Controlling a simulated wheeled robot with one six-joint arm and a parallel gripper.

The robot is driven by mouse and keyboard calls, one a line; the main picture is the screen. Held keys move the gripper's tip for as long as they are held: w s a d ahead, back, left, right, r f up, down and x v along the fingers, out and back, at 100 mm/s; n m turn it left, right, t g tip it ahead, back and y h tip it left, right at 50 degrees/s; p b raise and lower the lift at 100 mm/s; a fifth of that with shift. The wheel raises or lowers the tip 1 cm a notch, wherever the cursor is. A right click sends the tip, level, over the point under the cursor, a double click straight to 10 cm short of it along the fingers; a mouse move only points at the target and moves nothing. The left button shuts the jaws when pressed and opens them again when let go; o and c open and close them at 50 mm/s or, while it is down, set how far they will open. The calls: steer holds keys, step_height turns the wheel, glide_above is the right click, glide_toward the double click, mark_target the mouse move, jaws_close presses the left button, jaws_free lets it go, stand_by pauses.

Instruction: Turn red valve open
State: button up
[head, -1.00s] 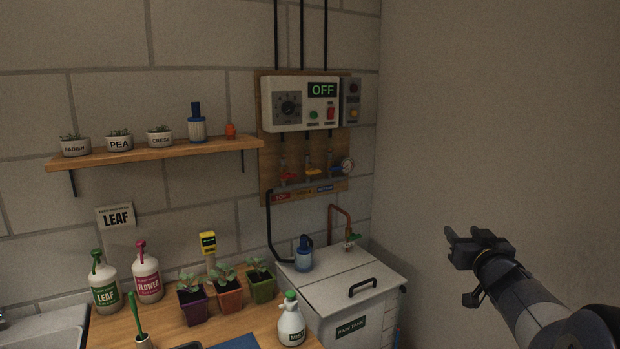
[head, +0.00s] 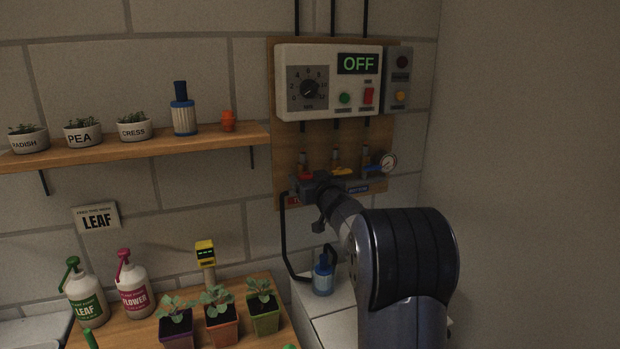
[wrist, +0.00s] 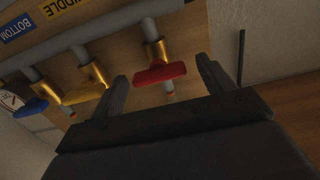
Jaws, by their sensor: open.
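The red valve (wrist: 160,74) has a red bar handle on a brass body, on a grey pipe on the wooden board. Its handle lies crosswise to its pipe in the wrist view. My gripper (wrist: 162,69) is open, with one finger on each side of the red handle in that view. I see gaps between the handle and both fingers; the depth between them is hard to tell. In the head view my gripper (head: 314,181) is at the board, and the red valve (head: 307,176) is partly hidden behind it.
The yellow valve (wrist: 82,94) and blue valve (wrist: 31,107) sit beside the red one. A gauge (head: 387,162) is right of them. A control box (head: 330,105) reading OFF hangs above. A shelf (head: 150,148) with pots is to the left.

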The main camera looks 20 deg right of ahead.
steer(key=shift+s, duration=0.1)
steer(key=shift+c, duration=0.3)
steer(key=c, duration=0.9)
steer(key=shift+f+n+b, duration=0.2)
steer(key=shift+n+b, duration=2.55)
steer(key=shift+n, duration=6.15)
